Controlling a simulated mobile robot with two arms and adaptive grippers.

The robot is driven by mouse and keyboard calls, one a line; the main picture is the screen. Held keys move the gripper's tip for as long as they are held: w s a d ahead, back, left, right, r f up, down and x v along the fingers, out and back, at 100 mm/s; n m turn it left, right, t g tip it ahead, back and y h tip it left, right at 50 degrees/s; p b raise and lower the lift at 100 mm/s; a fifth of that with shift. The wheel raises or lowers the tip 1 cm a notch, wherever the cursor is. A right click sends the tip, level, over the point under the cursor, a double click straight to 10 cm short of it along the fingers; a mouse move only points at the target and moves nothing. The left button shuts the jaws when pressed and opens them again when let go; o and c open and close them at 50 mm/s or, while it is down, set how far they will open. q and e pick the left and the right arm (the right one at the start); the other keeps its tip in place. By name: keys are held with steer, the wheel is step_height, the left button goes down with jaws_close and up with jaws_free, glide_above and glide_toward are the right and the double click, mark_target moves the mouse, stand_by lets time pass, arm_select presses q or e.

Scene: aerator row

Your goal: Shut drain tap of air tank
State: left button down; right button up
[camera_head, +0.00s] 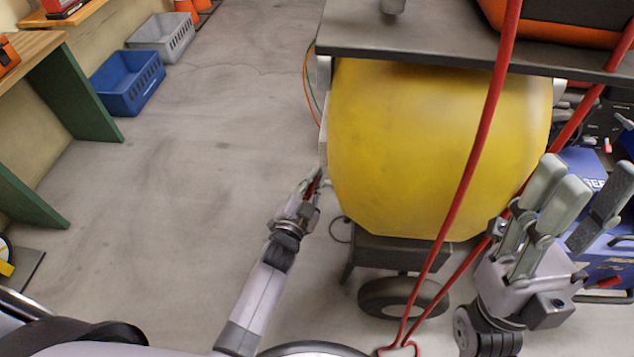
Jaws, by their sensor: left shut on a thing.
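The air tank (430,150) is a large yellow vessel under a dark top plate, seen from its end and side. My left gripper (314,184) is at the tank's left edge, shut on a small red part, which looks like the drain tap. The fingers hide most of that part, so I cannot tell how far it is turned. My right gripper (586,182) is at the right of the tank with its fingers spread. It is open and empty.
A red hose (476,150) hangs in front of the tank down to the floor. A black wheel (402,297) is below the tank. Blue machinery (610,256) stands behind my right gripper. A blue crate (128,82) and a grey crate (162,37) are far left. The floor left of the tank is clear.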

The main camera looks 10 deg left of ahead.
arm_select(q)
steer(key=shift+r, duration=0.1)
steer(key=c, duration=1.6)
jaws_free()
steer(key=shift+s, duration=0.55)
steer(key=s+a, duration=0.1)
steer(key=s, duration=0.9)
steer(key=shift+s+a, duration=0.15)
steer(key=shift+s, duration=0.2)
steer(key=shift+c, duration=0.2)
